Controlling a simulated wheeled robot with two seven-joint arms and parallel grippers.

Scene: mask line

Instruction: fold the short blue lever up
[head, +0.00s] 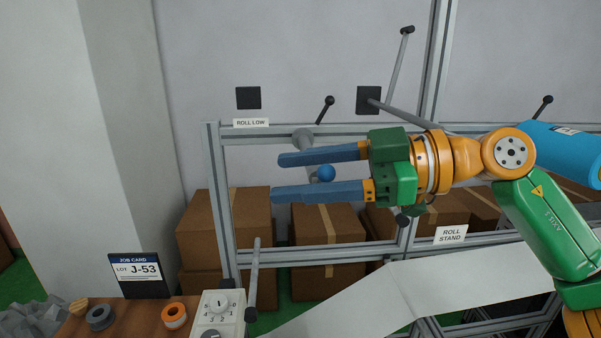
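A round blue knob (326,173), which I take to be the end of the short blue lever, shows between the two blue fingers of my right gripper (278,177). The gripper comes in from the right with its fingers level, one above and one below the knob. The fingers are spread and there is a gap between them and the knob's sides, except near the lower finger, where I cannot tell if they touch. The rest of the lever is hard to make out behind the fingers. My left gripper is not in view.
A grey frame (214,175) carries black-knobbed levers (328,101) and a "ROLL LOW" plate (251,123). Cardboard boxes (235,215) stand behind it. A white sheet (350,305) spans the lower middle. A brown table (130,318) with a dial box (222,315) is at lower left.

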